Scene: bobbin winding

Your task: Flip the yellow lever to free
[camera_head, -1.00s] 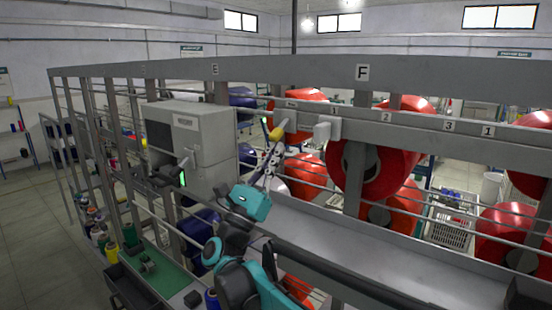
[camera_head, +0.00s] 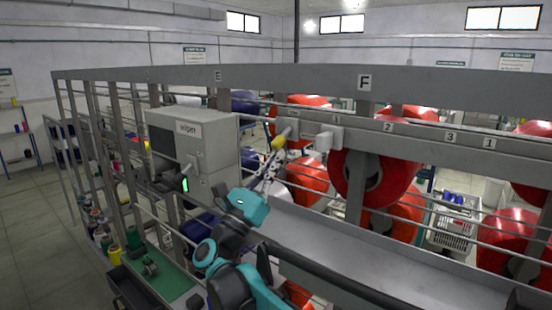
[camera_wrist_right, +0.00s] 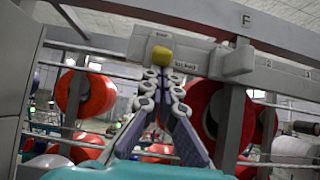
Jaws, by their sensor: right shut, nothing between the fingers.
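The yellow lever (camera_head: 279,143) sticks out from a grey housing on the long rail, left of the white block. In the right wrist view its yellow end (camera_wrist_right: 161,54) faces me, just beyond the fingertips. My right gripper (camera_head: 272,161) is shut with nothing in it, right below and in front of the lever. In the right wrist view the two fingers (camera_wrist_right: 162,78) meet just under the yellow end; whether they touch it I cannot tell. A small label (camera_wrist_right: 186,67) beside the lever is too blurred to read. My left gripper is not in view.
The grey rail (camera_head: 450,136) runs across behind the gripper, with a white block (camera_head: 328,139) close right of the lever. Thin horizontal bars and large red bobbins (camera_head: 372,178) lie behind. A grey machine box (camera_head: 190,145) stands left. A grey trough (camera_head: 350,245) lies at right.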

